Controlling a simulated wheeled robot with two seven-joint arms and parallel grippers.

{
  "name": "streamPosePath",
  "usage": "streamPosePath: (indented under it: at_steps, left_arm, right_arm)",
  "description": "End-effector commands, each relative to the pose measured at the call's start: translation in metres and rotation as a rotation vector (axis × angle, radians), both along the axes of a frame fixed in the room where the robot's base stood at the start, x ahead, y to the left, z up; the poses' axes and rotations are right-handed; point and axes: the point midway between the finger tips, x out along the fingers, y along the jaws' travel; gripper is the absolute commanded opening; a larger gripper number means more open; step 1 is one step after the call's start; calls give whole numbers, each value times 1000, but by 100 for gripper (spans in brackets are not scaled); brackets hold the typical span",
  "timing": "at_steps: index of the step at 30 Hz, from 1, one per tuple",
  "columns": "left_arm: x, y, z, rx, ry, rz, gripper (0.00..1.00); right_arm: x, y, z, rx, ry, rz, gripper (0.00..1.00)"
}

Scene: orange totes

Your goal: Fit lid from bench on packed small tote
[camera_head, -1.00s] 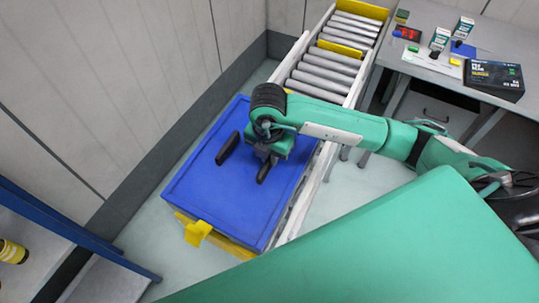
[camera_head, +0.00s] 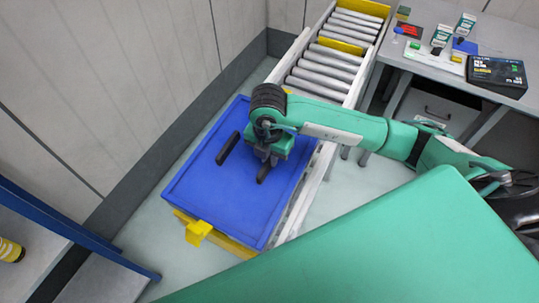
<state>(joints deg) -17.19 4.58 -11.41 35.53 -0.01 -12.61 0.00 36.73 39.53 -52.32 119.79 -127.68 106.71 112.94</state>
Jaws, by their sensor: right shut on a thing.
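The blue lid (camera_head: 215,205) lies flat over the near end of the roller conveyor, above a yellow piece that shows under its near edge. It has dark handles; one bar handle (camera_head: 228,148) is free on its left part. My right gripper (camera_head: 265,165) points down at the lid and is shut on its other dark handle, partly hidden by the gripper. The small tote is not visible; the lid may cover it. I cannot tell whether the lid is seated. My left gripper is out of view.
The roller conveyor (camera_head: 325,70) runs toward the back wall. A grey bench (camera_head: 420,62) at the right holds small boxes and a black box (camera_head: 496,74). A blue-framed shelf (camera_head: 75,225) stands at the lower left. My green body fills the lower right.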

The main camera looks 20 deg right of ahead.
Motion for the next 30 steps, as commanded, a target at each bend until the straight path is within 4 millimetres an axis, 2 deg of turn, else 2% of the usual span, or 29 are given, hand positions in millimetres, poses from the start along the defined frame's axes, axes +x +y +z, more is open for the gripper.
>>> streamPosePath:
  at_steps: [4,5,8,9,20,23,28,30]
  left_arm:
    - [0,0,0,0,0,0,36]
    - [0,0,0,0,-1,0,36]
    - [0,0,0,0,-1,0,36]
    - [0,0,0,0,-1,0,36]
    - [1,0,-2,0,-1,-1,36]
    - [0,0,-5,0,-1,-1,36]
    - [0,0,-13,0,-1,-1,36]
    - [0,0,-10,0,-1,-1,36]
  right_arm:
    - [0,0,1,1,-1,0,0]
    - [0,0,1,1,-1,0,18]
    - [0,0,1,1,-1,0,38]
    - [0,0,1,1,-1,0,39]
    - [0,1,6,1,0,0,39]
    - [1,1,19,2,-4,0,39]
    - [0,3,57,2,-8,3,39]
    - [0,2,71,1,-7,1,39]
